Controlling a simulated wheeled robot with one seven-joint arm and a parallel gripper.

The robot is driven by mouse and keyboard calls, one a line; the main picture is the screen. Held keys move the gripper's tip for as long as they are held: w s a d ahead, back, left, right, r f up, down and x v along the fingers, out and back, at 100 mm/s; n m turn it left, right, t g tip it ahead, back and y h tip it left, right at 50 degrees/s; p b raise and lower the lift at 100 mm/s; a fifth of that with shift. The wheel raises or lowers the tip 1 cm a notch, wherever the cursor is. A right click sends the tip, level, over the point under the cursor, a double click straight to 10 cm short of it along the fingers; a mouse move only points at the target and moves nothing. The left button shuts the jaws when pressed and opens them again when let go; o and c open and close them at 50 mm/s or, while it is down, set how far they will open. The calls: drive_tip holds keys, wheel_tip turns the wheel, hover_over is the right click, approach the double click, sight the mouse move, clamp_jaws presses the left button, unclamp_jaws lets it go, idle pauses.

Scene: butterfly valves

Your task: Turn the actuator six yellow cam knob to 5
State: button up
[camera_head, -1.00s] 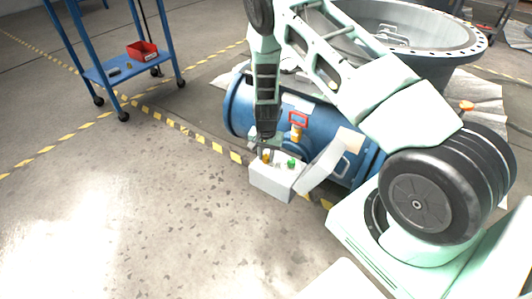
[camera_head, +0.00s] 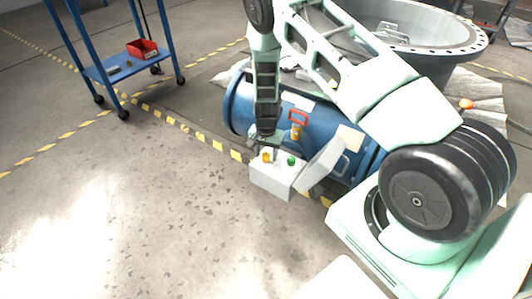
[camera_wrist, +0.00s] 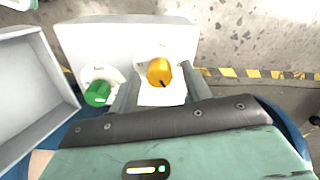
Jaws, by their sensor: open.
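The yellow cam knob (camera_head: 266,157) sits on top of a light grey actuator box (camera_head: 272,181), left of a green knob (camera_head: 291,160). In the wrist view the yellow knob (camera_wrist: 159,72) stands on a white plate and shows a dark mark on its lower edge; the green knob (camera_wrist: 97,93) is to its left. My gripper (camera_wrist: 164,88) is open, with one finger on each side of the yellow knob in the picture and a gap on both sides. I see nothing between the fingers in a grip. Scale numbers are not readable.
The box's open lid (camera_head: 322,166) slants up at the right. A blue cylinder (camera_head: 330,138) with an orange-red handle (camera_head: 299,117) lies behind the box. A blue cart (camera_head: 118,68) with a red bin (camera_head: 141,49) stands at the back left. The floor in front is clear.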

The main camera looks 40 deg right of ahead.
sight(266, 154)
wheel_tip(266, 154, up, 17)
drive_tip(key=p, duration=0.3)
drive_tip(key=shift+r+p, duration=0.2)
drive_tip(key=shift+p, duration=0.2)
